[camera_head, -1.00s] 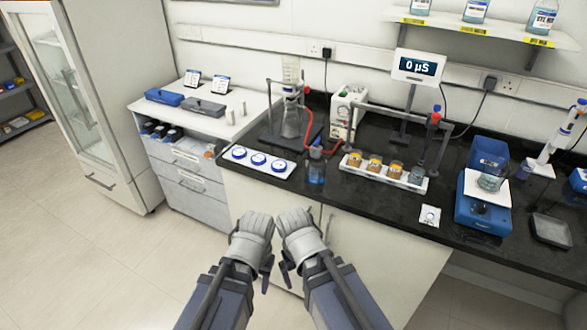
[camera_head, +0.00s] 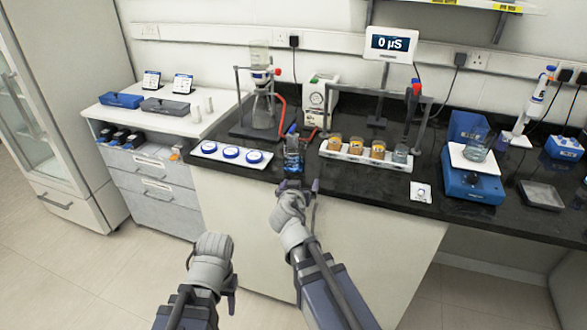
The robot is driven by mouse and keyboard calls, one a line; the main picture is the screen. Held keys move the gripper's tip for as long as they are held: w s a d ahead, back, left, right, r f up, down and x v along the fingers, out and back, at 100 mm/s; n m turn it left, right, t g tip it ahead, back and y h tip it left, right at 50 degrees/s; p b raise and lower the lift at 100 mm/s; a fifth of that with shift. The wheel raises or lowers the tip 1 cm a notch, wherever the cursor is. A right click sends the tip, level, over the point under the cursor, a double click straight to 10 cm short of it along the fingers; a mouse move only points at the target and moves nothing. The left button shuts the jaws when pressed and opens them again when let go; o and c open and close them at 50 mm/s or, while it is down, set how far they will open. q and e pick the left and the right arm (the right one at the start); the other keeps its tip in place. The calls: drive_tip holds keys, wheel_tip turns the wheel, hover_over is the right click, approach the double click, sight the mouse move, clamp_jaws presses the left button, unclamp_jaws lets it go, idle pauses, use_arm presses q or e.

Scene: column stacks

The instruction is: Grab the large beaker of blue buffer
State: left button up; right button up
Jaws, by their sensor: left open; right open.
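A clear container with blue contents (camera_head: 293,158) stands upright at the bench's front edge, between the white tray of blue-lidded dishes and the rack of jars. A glass beaker with pale bluish contents (camera_head: 478,149) sits on the blue balance at the right. I cannot tell for sure which is the large beaker of blue buffer. My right gripper (camera_head: 298,188) is open and empty, just in front of and below the blue container; whether they touch is unclear. My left gripper (camera_head: 232,288) is open and empty, low over the floor in front of the cabinet.
A white tray with blue-lidded dishes (camera_head: 231,153) lies left of the blue container. A rack of amber jars (camera_head: 356,152) stands to its right. A glass column stand (camera_head: 263,105) rises behind.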

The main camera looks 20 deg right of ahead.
sight(294, 156)
drive_tip(key=w+t+b, duration=0.1)
drive_tip(key=w+t+y+b, duration=0.1)
drive_tip(key=w+t+b, duration=0.1)
drive_tip(key=shift+w+d+r+n+t+y, duration=0.1)
drive_tip(key=shift+w+r+n+t+y, duration=0.2)
drive_tip(key=shift+w+n+t, duration=0.1)
drive_tip(key=shift+w+a+r+n+t+y+b, duration=0.25)
drive_tip(key=shift+r+n+t+y+b, duration=0.05)
drive_tip(key=shift+y, duration=0.2)
drive_tip(key=shift+r+x, duration=0.1)
drive_tip(key=shift+x, duration=1.85)
drive_tip(key=shift+r+x, duration=0.15)
drive_tip(key=shift+x, duration=1.85)
use_arm(q)
wheel_tip(294, 156, down, 5)
use_arm(e)
drive_tip(key=shift+d, duration=0.15)
drive_tip(key=shift+r, duration=0.1)
drive_tip(key=shift+c, duration=0.2)
drive_tip(key=c, duration=1.2)
use_arm(q)
drive_tip(key=shift+r+p, duration=0.25)
drive_tip(key=shift+p, duration=0.1)
use_arm(e)
drive_tip(key=shift+r, duration=0.25)
drive_tip(key=shift+c, duration=0.2)
